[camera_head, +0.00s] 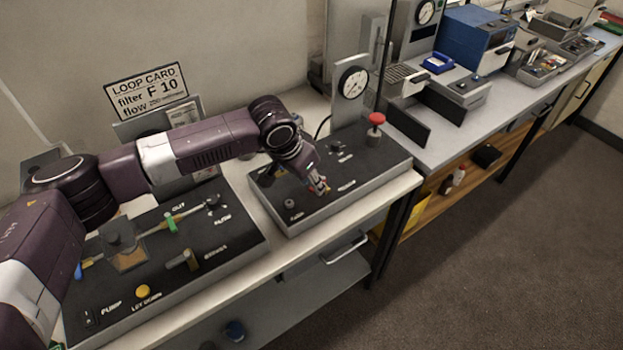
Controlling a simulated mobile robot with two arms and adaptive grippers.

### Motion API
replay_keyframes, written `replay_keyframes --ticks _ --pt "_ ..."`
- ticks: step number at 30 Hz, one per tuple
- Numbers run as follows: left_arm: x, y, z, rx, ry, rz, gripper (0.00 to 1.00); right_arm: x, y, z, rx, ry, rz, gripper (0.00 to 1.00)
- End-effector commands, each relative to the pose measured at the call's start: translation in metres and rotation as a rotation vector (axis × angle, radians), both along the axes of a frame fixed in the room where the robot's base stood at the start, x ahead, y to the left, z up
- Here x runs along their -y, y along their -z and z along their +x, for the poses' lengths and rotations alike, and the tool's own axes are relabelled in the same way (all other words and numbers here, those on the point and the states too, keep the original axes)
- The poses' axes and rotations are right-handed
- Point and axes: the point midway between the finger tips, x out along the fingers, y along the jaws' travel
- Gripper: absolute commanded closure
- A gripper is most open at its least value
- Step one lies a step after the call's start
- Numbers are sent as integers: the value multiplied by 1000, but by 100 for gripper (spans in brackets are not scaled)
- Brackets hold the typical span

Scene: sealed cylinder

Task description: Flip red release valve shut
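A black-topped control box (352,186) with small knobs and white labels stands on the bench. A red round knob (376,118) on a short grey post stands upright at its far right corner. I cannot tell whether this knob is the red release valve. My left arm reaches in from the left, and its gripper (319,188) points down over the middle of this box, apart from the red knob. Small red and yellowish bits show at the fingertips; whether they belong to a part on the box is too small to tell. Whether the fingers are open is unclear. My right gripper is out of view.
A round gauge (353,82) stands behind the box. A second panel (190,245) with a green-handled valve (171,223) and a yellow button (143,291) lies left, below my arm. A loop card sign (146,90) is behind. A grey bench with blue equipment (476,40) extends right.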

Motion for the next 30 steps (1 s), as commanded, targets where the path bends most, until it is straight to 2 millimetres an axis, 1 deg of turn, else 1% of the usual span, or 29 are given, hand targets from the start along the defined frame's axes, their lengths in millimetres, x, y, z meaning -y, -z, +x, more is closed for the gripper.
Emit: replay_keyframes --ticks 4,10,15,18,26,30 --pt "2 5 2 2 1 0 72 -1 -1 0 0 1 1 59" --pt "2 5 2 2 1 1 72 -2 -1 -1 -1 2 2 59" --pt "2 5 2 1 2 0 90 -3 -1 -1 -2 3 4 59" --pt "2 5 2 1 2 0 100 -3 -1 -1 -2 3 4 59" --pt "1 4 2 1 17 -1 100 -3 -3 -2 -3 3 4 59" --pt "-1 3 4 -2 85 -1 100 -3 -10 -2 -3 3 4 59"
